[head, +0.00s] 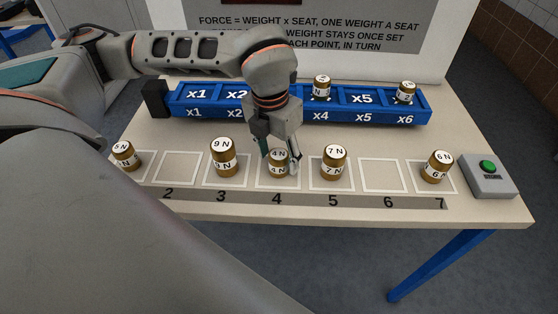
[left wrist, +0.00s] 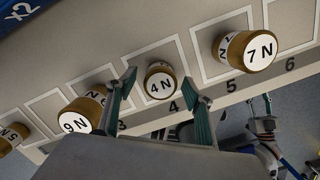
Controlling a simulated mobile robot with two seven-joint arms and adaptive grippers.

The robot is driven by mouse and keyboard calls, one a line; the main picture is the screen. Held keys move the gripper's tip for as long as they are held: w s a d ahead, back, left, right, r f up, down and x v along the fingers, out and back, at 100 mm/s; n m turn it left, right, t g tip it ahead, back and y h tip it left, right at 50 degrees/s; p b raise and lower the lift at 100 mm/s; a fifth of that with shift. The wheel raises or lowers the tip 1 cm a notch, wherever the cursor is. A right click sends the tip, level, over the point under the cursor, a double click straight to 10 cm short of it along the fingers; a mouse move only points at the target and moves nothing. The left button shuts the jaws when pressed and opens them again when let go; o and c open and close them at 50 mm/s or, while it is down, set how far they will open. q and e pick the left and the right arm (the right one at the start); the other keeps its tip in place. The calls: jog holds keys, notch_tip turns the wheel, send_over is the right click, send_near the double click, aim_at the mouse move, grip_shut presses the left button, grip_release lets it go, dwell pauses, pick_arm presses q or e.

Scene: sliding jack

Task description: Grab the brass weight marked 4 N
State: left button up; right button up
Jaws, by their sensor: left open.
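The brass weight marked 4 N (head: 278,164) stands upright in the square numbered 4 on the table. It has a white label on its top and side. My left gripper (head: 280,163) is open, with its fingers on either side of this weight in the head view. In the left wrist view the 4 N weight (left wrist: 160,83) shows between and beyond the two open fingertips (left wrist: 164,92). I cannot tell whether a finger touches it.
The 9 N weight (head: 223,157) and 7 N weight (head: 334,162) stand on either side. A 6 N weight (head: 437,167) is farther right, beside a grey box with a green button (head: 488,167). The blue seat rail (head: 200,113) behind holds two weights. Squares 2 and 6 are empty.

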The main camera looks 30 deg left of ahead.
pick_arm(q)
jog(key=shift+w+f, duration=0.15)
jog(key=shift+f, duration=0.95)
grip_shut()
jog(key=shift+r, duration=0.2)
